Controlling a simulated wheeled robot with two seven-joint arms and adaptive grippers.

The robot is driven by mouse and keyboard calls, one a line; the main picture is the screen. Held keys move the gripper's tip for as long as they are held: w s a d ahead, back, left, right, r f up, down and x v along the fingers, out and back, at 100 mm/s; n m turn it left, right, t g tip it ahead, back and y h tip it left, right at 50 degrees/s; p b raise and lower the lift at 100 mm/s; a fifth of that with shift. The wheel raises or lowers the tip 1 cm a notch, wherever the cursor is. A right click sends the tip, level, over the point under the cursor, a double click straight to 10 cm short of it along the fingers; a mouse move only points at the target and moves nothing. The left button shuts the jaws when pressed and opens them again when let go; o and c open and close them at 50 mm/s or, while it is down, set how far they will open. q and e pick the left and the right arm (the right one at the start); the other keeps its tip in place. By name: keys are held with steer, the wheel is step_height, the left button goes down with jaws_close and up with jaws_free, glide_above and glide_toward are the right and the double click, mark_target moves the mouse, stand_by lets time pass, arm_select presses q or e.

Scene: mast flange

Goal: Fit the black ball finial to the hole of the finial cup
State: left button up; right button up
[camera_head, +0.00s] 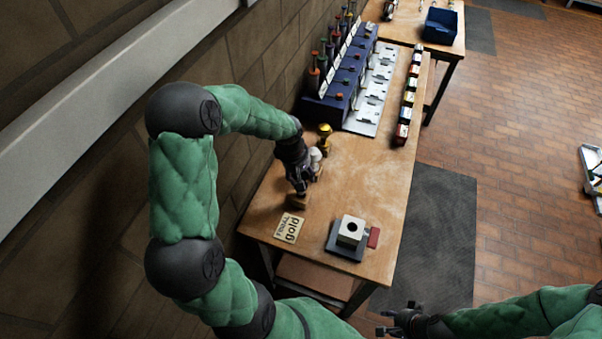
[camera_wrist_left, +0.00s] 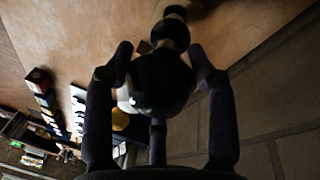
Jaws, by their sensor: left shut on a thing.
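In the left wrist view, the black ball finial (camera_wrist_left: 160,82) sits between the fingers of my left gripper (camera_wrist_left: 160,75), which is shut on it. A narrower dark stem extends beyond the ball. I cannot tell whether the finial touches the block. A pale block with a dark round hole (camera_head: 350,231), apparently the finial cup, stands on a dark grey base to the lower right. My right gripper (camera_head: 401,322) is empty, fingers apart, beyond the table's front edge.
A gold finial (camera_head: 324,131) and a silver-white one (camera_head: 316,155) stand close behind my left gripper. A red piece (camera_head: 373,238) is beside the cup's base. A blue rack (camera_head: 338,90) stands behind. The table's right-middle is clear.

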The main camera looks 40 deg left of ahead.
arm_select(q)
steer(key=shift+b, duration=0.45)
stand_by(1.2)
steer(key=shift+f+b, duration=2.15)
steer(key=shift+f, duration=0.45)
steer(key=o, duration=1.4)
steer(key=shift+c, duration=0.2)
steer(key=r, duration=0.4)
steer(key=s+r, duration=0.1)
steer(key=r, duration=0.3)
steer(key=s+r, duration=0.1)
steer(key=r, duration=0.2)
steer(key=shift+s+a+r, duration=0.15)
steer(key=shift+a+r, duration=0.2)
steer(key=shift+r, duration=0.05)
